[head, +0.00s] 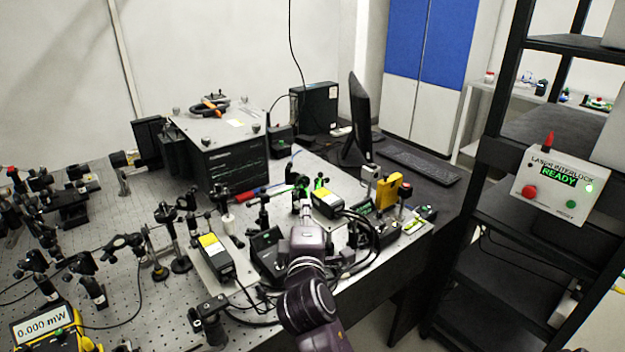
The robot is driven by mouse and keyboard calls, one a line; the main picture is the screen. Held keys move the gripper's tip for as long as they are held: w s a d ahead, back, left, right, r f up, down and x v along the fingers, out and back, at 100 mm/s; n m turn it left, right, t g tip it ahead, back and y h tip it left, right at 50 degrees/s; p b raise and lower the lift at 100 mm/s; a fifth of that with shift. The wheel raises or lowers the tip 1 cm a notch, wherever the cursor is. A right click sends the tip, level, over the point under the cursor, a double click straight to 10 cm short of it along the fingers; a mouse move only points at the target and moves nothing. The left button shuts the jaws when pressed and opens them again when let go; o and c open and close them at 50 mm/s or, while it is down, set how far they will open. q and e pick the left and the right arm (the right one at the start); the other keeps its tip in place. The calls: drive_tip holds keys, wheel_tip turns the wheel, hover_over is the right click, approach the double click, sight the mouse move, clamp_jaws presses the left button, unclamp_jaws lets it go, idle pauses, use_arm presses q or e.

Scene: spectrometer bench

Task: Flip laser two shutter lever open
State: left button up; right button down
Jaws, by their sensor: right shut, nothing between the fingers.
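Two black laser boxes with yellow and white labels sit on the optical bench (135,240). One laser box (216,256) is left of my right arm, and the other laser box (328,204) is just right of my right gripper's tip. I cannot tell which is laser two. My right gripper (305,212) reaches over the bench from the bottom, shut and empty, close to the right-hand box. Whether it touches anything there is unclear. The shutter lever is too small or hidden to make out. My left gripper is not in view.
Optics posts crowd the bench's left side, with a yellow power meter (45,326) at the front left. A large black instrument (218,150) and a monitor (357,120) stand behind. Cables loop beside my right arm. An interlock box (556,184) reading READY hangs on the rack.

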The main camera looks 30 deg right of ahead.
sight(316, 193)
drive_tip(key=p+x, duration=0.1)
drive_tip(key=x, duration=0.3)
drive_tip(key=d+p+x, duration=0.1)
drive_tip(key=x, duration=0.3)
drive_tip(key=s+p+x, duration=0.1)
drive_tip(key=x, duration=0.3)
drive_tip(key=shift+w+d+f+p, duration=0.2)
drive_tip(key=shift+d+f+p, duration=0.05)
drive_tip(key=shift+d+p, duration=0.2)
drive_tip(key=shift+d, duration=0.3)
drive_tip(key=shift+d+f, duration=0.1)
drive_tip(key=shift+d, duration=0.05)
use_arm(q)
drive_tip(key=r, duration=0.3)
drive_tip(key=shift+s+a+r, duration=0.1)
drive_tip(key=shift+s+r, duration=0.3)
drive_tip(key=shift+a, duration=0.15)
use_arm(e)
drive_tip(key=shift+w, duration=0.1)
